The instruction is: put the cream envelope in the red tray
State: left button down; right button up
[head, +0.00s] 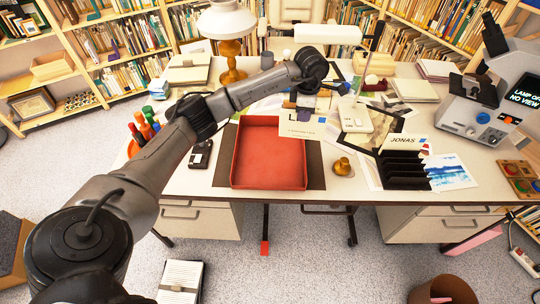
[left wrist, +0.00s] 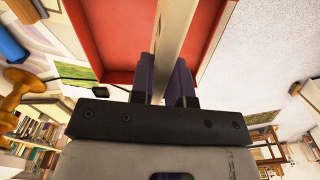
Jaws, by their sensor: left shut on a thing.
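The cream envelope (head: 297,128), with a blue mark and small print, is held by its upper edge in my left gripper (head: 309,106). It overlaps the back right corner of the red tray (head: 270,165) in the head view. The tray lies on a dark mat on the desk, and its visible floor is empty. In the left wrist view, the envelope (left wrist: 178,40) is edge-on between the two dark fingers, with the red tray (left wrist: 105,38) behind it. I cannot tell its exact height above the tray. My right gripper is out of view.
A brass knob-like object (head: 343,167) stands right of the tray. A black sorter (head: 403,168) labelled JONAS is farther right. A brass lamp (head: 231,65) stands behind, and a cup of pens (head: 143,130) is at left. My left arm crosses the desk's left side.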

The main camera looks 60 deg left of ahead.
pick_arm(q)
jog(key=s+a+f+n+b, duration=0.1)
jog(key=s+a+f+b, duration=0.3)
jog(key=a+f, duration=0.7)
jog(key=shift+s+a+f+b, duration=0.3)
jog(key=shift+a, duration=0.3)
jog(key=shift+f, duration=0.1)
jog(key=c, duration=1.1)
grip_release()
